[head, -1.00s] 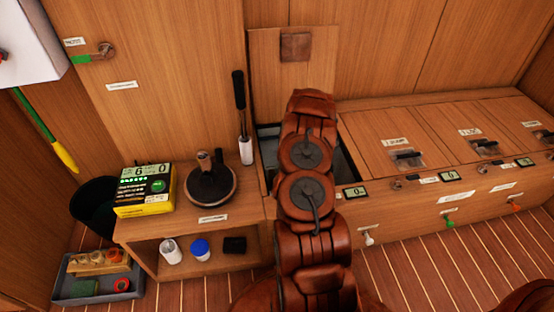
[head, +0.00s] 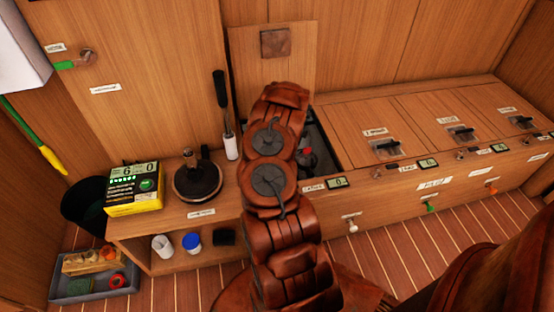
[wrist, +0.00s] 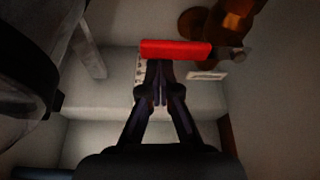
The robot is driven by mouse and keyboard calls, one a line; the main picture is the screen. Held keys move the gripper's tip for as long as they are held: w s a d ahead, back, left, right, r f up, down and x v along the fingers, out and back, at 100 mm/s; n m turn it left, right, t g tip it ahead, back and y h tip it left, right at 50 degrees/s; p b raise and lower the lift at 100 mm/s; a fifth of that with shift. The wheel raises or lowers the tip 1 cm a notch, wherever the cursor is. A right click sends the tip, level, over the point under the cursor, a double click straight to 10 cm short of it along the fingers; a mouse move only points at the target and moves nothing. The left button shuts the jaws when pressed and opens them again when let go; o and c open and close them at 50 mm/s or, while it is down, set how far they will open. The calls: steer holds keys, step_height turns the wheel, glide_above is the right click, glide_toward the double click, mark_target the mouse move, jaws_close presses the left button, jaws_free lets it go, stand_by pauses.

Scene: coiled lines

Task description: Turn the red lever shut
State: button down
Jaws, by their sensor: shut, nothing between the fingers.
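The red lever (wrist: 175,49) lies crosswise in the upper middle of the wrist view, its right end by a pale metal fitting (wrist: 238,56). A brass-brown valve body (wrist: 222,22) shows above that end. My gripper (wrist: 160,92) is shut and empty, its fingers pointing up the picture at the lever's left half. The fingertips are just below or against the bar; I cannot tell whether they touch. In the head view my arm reaches into the open locker and hides much of it. A small dark and red shape (head: 307,158) shows inside, too small to make out.
The open locker's lid (head: 275,80) stands upright behind my arm. Closed locker lids (head: 385,147) lie to the right. A shelf unit with a winch (head: 198,178) and a yellow-black box (head: 134,188) is left. In the wrist view a dark round body (wrist: 25,75) crowds the left.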

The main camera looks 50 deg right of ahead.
steer(key=shift+s+a+f, duration=0.1)
stand_by(0.3)
steer(key=p+v, duration=0.3)
steer(key=v, duration=0.1)
steer(key=p+v, duration=0.4)
steer(key=shift+r, duration=0.2)
steer(key=shift+p+v, duration=0.85)
steer(key=shift+a, duration=0.15)
